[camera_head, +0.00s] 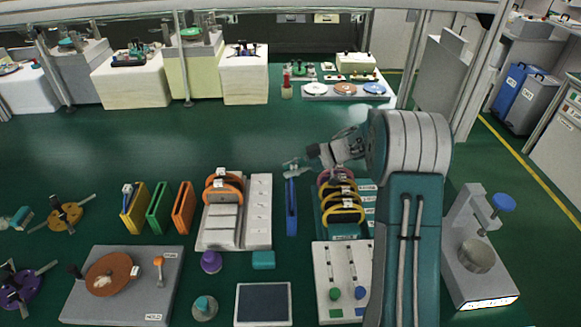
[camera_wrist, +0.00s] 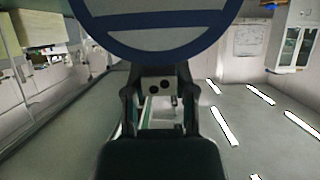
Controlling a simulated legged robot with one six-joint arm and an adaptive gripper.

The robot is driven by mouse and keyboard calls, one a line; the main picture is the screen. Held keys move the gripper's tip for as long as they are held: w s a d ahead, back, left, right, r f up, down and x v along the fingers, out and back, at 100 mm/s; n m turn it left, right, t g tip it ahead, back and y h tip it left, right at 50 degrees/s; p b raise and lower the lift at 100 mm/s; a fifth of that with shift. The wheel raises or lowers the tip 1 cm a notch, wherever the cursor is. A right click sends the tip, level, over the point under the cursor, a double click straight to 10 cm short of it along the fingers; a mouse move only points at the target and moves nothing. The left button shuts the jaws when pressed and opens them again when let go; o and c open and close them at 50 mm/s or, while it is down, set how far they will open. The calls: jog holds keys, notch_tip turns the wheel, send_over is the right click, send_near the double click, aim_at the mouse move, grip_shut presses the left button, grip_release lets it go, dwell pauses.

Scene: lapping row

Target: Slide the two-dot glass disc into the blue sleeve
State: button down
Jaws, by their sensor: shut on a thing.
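My gripper (camera_wrist: 158,98) is shut on a pale tab with two dark dots (camera_wrist: 160,86) in the wrist view. Beyond it, a large pale disc with a blue rim and blue crossbar (camera_wrist: 150,40) fills the top of that view, its upper part cut off. In the head view, my gripper (camera_head: 303,160) reaches left from the arm, just above the upright blue sleeve (camera_head: 291,208). The held disc is too small and edge-on there to make out clearly. I cannot tell whether its lower edge is in the sleeve mouth.
Yellow (camera_head: 134,208), green (camera_head: 158,207) and orange (camera_head: 182,207) sleeves stand to the left. A grey rack (camera_head: 258,212) with orange-rimmed discs is close to the left of the blue sleeve. A teal rack (camera_head: 322,222) with purple and yellow-rimmed discs is close to its right, partly behind my arm.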

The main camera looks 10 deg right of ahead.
jog(key=shift+f, duration=1.45)
jog(key=shift+r, duration=0.15)
jog(key=shift+r, duration=2.65)
jog(key=shift+f, duration=2.75)
jog(key=shift+c, duration=1.8)
grip_release()
jog(key=shift+f, duration=0.1)
jog(key=shift+d, duration=0.1)
